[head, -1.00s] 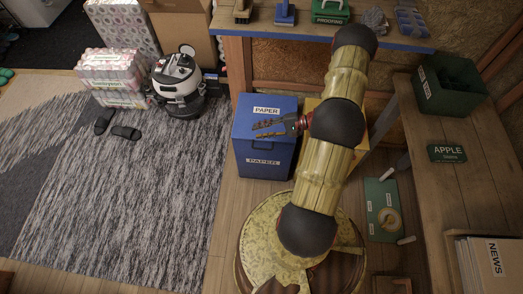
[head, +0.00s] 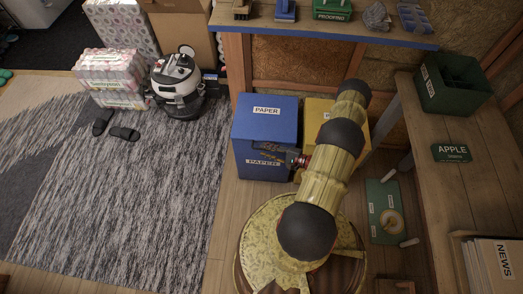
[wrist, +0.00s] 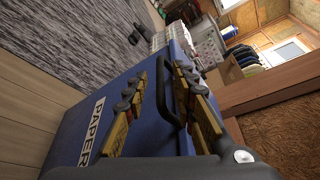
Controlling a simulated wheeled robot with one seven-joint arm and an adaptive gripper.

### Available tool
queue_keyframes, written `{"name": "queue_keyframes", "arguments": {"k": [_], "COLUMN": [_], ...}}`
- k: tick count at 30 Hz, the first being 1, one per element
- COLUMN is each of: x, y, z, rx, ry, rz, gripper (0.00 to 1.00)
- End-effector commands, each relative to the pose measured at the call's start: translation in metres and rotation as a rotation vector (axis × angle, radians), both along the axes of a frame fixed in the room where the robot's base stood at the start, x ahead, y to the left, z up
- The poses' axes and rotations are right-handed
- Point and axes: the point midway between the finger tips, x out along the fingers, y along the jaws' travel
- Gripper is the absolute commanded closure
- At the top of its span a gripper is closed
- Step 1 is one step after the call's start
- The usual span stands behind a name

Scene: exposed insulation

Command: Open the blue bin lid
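The blue bin (head: 250,172) stands on the floor with its lid (head: 265,128) shut. PAPER labels show on its top and front. My gripper (head: 258,150) is at the bin's front side in the head view, dark and partly hard to make out against it. In the wrist view, my gripper's (wrist: 165,85) two fingers are spread apart, with the bin's black handle (wrist: 178,97) between them. The blue face (wrist: 75,145) with a PAPER label lies beyond. I cannot tell whether either finger touches the handle.
A yellow bin (head: 318,112) stands right of the blue one, partly hidden by my arm. A shelf with a blue edge (head: 330,38) hangs behind both. A wooden bench (head: 440,190) is at right. A vacuum cleaner (head: 178,82) and a clear rug (head: 130,190) lie left.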

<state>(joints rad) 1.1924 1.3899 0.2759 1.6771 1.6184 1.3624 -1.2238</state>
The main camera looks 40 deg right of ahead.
Motion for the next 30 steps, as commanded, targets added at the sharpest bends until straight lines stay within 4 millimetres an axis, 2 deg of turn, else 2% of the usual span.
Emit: {"name": "queue_keyframes", "arguments": {"k": [6,17,30], "x": [0.021,0.025,0.025], "y": [0.009,0.01,0.01], "z": [-0.006,-0.006,-0.006], "rx": [0.0,0.0,0.0], "ry": [0.001,0.001,0.001], "rz": [0.003,0.001,0.001], "gripper": [0.73,0.73,0.98]}}
